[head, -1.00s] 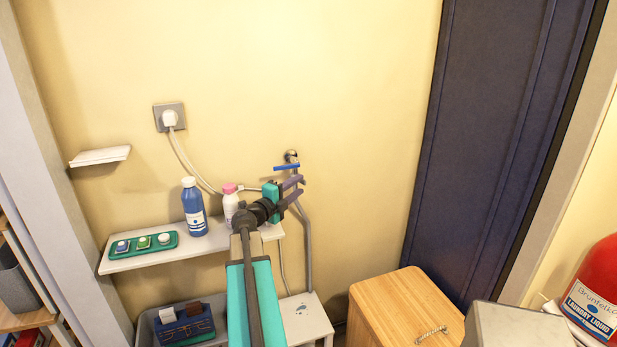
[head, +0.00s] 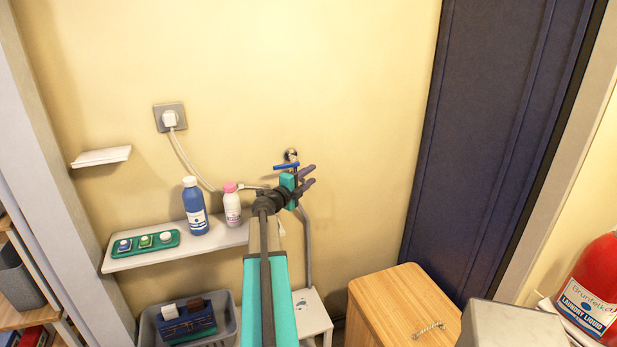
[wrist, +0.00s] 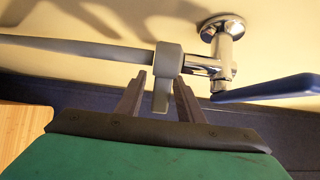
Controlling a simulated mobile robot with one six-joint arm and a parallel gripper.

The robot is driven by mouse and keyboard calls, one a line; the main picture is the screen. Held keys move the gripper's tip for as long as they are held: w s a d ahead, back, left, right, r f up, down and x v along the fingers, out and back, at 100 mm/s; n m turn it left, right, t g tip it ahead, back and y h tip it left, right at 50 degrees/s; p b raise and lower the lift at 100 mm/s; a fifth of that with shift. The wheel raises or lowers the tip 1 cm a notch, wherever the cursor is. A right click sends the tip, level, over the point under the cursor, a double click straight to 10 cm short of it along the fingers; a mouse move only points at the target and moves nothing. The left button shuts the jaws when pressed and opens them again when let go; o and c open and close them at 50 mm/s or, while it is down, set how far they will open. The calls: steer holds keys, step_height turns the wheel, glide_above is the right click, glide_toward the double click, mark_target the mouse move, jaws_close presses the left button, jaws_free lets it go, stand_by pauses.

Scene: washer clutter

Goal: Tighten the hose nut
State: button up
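The hose nut (wrist: 168,61) is a grey collar with a tab pointing down. In the wrist view it sits between the grey hose (wrist: 80,45) and the chrome valve (wrist: 222,45). The valve's blue lever (wrist: 270,90) points right. My gripper (wrist: 159,82) is open. Its two dark fingers appear on either side of the tab, with a small gap at each side; I cannot tell how deep they reach. In the head view my gripper (head: 311,175) is at the wall, just below and right of the valve (head: 291,155), and the nut is hidden or too small to tell.
A shelf (head: 150,258) at left holds a blue bottle (head: 194,208), a pink-capped bottle (head: 232,206) and a green tray (head: 130,245). A grey bin (head: 228,322) stands below. A wooden cabinet (head: 400,300) stands at lower right. The wall right of the valve is clear.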

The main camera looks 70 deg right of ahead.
steer(key=shift+c, duration=0.4)
jaws_close()
steer(key=shift+n+t, duration=0.3)
steer(key=shift+t, duration=0.1)
steer(key=shift+w+d+n+t+h, duration=0.15)
steer(key=shift+d+n+t+h, duration=0.2)
steer(key=shift+n+t, duration=0.55)
